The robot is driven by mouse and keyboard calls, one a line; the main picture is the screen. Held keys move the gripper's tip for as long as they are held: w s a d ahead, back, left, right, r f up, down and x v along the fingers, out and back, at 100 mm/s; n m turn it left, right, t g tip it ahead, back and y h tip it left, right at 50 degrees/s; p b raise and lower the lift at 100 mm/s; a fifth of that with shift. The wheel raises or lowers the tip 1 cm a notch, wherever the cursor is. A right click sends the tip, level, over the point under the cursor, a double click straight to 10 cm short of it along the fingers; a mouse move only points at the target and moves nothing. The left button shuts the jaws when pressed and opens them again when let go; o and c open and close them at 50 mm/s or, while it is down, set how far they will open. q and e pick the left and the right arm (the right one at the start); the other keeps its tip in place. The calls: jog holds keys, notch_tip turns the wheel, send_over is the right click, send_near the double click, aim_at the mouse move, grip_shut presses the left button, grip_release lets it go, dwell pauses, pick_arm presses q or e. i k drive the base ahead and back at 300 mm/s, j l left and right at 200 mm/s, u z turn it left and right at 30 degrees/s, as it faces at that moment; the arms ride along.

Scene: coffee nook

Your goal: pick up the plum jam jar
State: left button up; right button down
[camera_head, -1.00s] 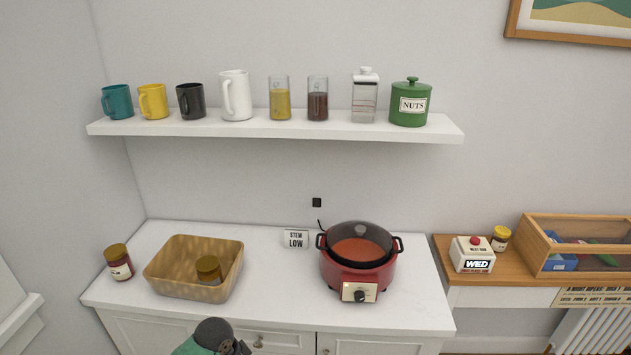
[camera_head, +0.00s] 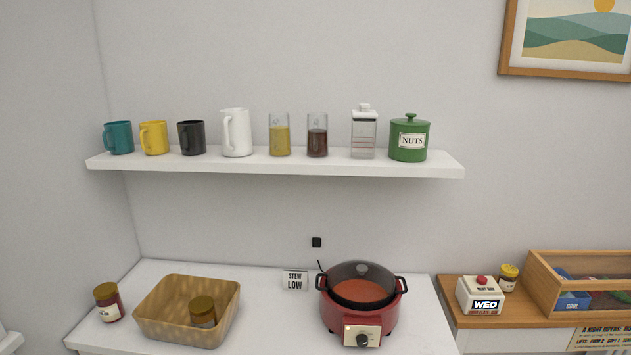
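A jar with dark red contents, a brownish-gold lid and a pale label (camera_head: 109,303) stands upright at the left end of the white counter. Another jar with a similar lid (camera_head: 202,312) stands inside the tan basket (camera_head: 160,327); the basket wall hides part of it. The label text on both jars is too small to read, so I cannot tell which is plum jam. Neither of my grippers is in view now.
A red cooker (camera_head: 360,300) with a glass lid stands on the counter's right, beside a "STEW LOW" card (camera_head: 295,280). A shelf (camera_head: 280,162) with mugs and containers hangs above. A wooden sideboard at right holds a "WED" box (camera_head: 481,295) and a wooden crate (camera_head: 545,285).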

aim_at(110, 306)
jog(key=u, duration=1.25)
